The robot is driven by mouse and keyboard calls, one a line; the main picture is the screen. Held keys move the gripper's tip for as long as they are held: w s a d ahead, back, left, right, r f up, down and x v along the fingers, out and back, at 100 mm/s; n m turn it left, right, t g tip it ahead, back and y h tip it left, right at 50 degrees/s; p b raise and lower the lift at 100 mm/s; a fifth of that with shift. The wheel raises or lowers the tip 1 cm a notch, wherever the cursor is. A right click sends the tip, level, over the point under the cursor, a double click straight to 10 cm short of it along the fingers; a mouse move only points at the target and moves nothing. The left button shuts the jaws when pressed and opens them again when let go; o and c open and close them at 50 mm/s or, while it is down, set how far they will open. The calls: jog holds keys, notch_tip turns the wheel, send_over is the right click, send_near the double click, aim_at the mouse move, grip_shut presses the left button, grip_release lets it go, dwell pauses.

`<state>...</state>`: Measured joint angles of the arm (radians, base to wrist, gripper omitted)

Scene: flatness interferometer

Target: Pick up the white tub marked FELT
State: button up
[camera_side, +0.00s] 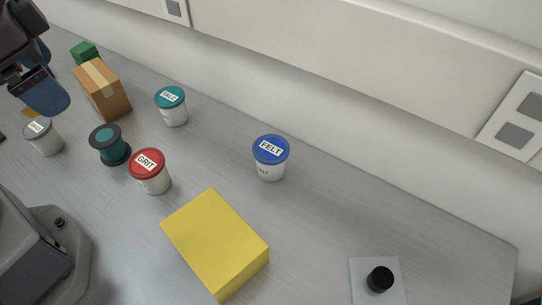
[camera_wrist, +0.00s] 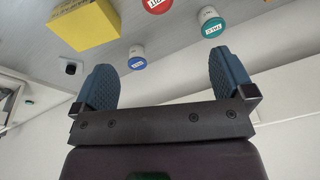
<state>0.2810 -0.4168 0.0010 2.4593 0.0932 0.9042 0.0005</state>
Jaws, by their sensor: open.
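The white tub marked FELT (camera_side: 270,168) has a blue lid and stands upright on the grey bench, right of the other tubs, in the side view. It also shows in the wrist view (camera_wrist: 137,55), beyond and between my fingers, apart from them. My gripper (camera_wrist: 165,85) is open and empty, with blue ribbed fingers. In the side view part of my gripper (camera_side: 42,92) is at the upper left, above the bench and far left of the FELT tub.
A red-lidded GRIT tub (camera_side: 153,181), a teal-lidded tub (camera_side: 174,115), a grey-lidded tub (camera_side: 44,144), a dark spool (camera_side: 110,146) and a cardboard box (camera_side: 103,93) stand left. A yellow block (camera_side: 214,243) lies in front. A black knob (camera_side: 379,279) is right. Bench right of FELT is clear.

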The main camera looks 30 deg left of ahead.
jog(key=w+d+f+m+g+y, duration=0.1)
jog(key=w+d+f+m+y, duration=0.2)
jog(key=f+m, duration=0.4)
jog(key=m+t+y, duration=0.3)
jog(key=m+t, duration=0.6)
jog(key=m, duration=0.9)
send_near(271, 148)
jog(key=s+a, duration=0.6)
jog(key=a, duration=0.1)
jog(key=shift+s+a+f, duration=0.1)
jog(key=shift+s+a, duration=0.25)
jog(key=w+d+m+t+h, duration=0.3)
jog(key=d+m+h, duration=0.1)
jog(key=d+m, duration=0.1)
jog(key=x, duration=1.2)
jog(key=shift+w+a+f, duration=0.1)
jog(key=shift+w+f, duration=0.1)
jog(key=shift+w, duration=0.05)
jog(key=c, duration=0.9)
